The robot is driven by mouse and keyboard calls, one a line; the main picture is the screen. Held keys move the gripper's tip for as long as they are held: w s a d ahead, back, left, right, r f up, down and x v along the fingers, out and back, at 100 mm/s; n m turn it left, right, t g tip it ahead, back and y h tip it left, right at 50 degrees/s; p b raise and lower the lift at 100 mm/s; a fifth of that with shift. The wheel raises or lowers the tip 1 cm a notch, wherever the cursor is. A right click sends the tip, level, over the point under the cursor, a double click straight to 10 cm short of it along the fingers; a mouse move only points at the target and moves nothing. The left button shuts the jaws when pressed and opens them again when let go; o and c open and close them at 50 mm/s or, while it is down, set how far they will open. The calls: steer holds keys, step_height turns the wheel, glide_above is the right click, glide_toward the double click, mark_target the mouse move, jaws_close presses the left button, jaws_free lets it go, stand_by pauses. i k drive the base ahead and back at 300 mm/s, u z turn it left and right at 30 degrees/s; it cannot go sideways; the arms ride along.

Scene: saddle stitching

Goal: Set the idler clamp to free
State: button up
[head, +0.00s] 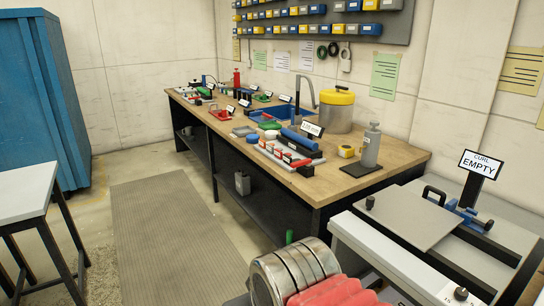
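I cannot pick out an idler clamp for certain. A machine with a grey plate (410,222) stands at the lower right. A black handle (434,195), a blue fitting (467,212) and a small dark knob (370,202) sit on or beside the plate. Another dark knob (460,294) with a small white label beside it is at the bottom edge, its marking too small to read. My gripper is not in view.
A sign reading "CURL EMPTY" (483,164) stands behind the machine. A long wooden bench (395,172) holds tools, a yellow-lidded canister (337,110) and a grey bottle (371,145). Silver rings and a red ribbed part fill the bottom centre. The floor mat (175,235) is clear.

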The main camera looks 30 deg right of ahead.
mark_target(307, 162)
steer(key=u, duration=0.15)
steer(key=i, duration=2.2)
steer(key=z, duration=0.95)
steer(key=i, duration=0.55)
steer(key=z, duration=0.6)
steer(key=i, duration=0.5)
steer(key=z, duration=0.35)
